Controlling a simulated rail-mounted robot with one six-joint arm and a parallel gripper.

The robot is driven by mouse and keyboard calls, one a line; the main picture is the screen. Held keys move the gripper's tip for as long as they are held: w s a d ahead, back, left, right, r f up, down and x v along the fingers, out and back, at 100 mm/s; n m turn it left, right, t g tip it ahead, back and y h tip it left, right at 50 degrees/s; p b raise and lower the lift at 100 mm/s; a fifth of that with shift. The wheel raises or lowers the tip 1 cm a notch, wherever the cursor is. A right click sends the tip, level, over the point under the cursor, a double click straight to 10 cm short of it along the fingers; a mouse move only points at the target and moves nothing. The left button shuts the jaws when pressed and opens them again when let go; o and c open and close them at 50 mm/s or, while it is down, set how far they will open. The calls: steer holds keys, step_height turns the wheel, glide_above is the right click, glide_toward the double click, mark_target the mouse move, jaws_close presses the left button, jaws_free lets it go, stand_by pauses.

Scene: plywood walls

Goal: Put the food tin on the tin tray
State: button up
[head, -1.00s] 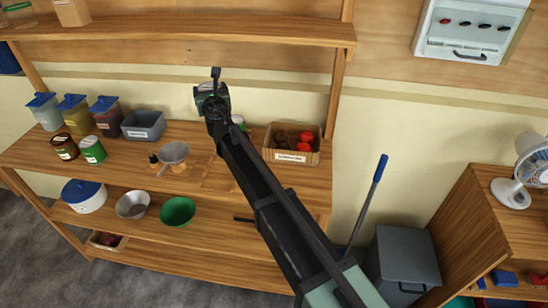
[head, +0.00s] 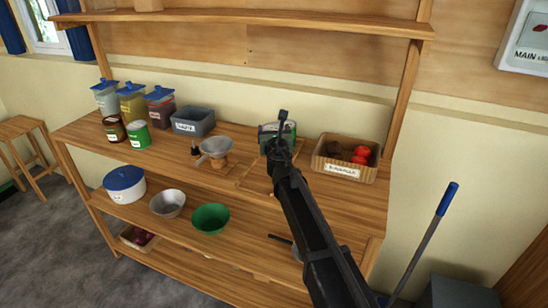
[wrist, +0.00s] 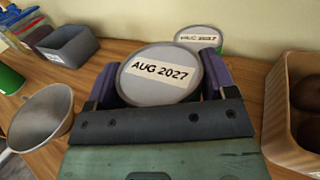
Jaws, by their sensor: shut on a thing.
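My gripper (wrist: 160,88) is shut on a round tin (wrist: 160,72) with a grey lid marked "AUG 2027", a finger on each side. In the head view my gripper (head: 283,132) is over the upper shelf board, between the strainer and the basket, and hides much of the tin. A second tin (wrist: 199,38) with the same date stands just behind the held one. Thin lines mark a flat wooden panel (head: 238,179) left of my gripper; I cannot tell whether it is the tin tray. Whether the held tin touches anything below is hidden.
A basket (head: 343,171) of red and brown items stands close on the right. A strainer (head: 215,147), a grey bin (head: 193,121), a brown tin (head: 114,128) and a green tin (head: 138,136) stand to the left. An upper shelf (head: 240,18) runs overhead.

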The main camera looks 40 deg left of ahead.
step_height(320, 180, down, 4)
steer(key=b, duration=0.4)
steer(key=shift+f+b, duration=0.25)
steer(key=shift+b, duration=0.05)
steer(key=shift+r+p, duration=0.3)
steer(key=shift+r, duration=0.05)
steer(key=shift+f, duration=0.25)
steer(key=o, duration=1.1)
steer(key=shift+o, duration=0.2)
steer(key=shift+r, duration=0.2)
steer(key=shift+s+d+r, duration=0.1)
steer(key=shift+s+d, duration=0.05)
steer(key=v, duration=1.1)
steer(key=shift+s+d, duration=0.2)
steer(key=shift+s, duration=0.1)
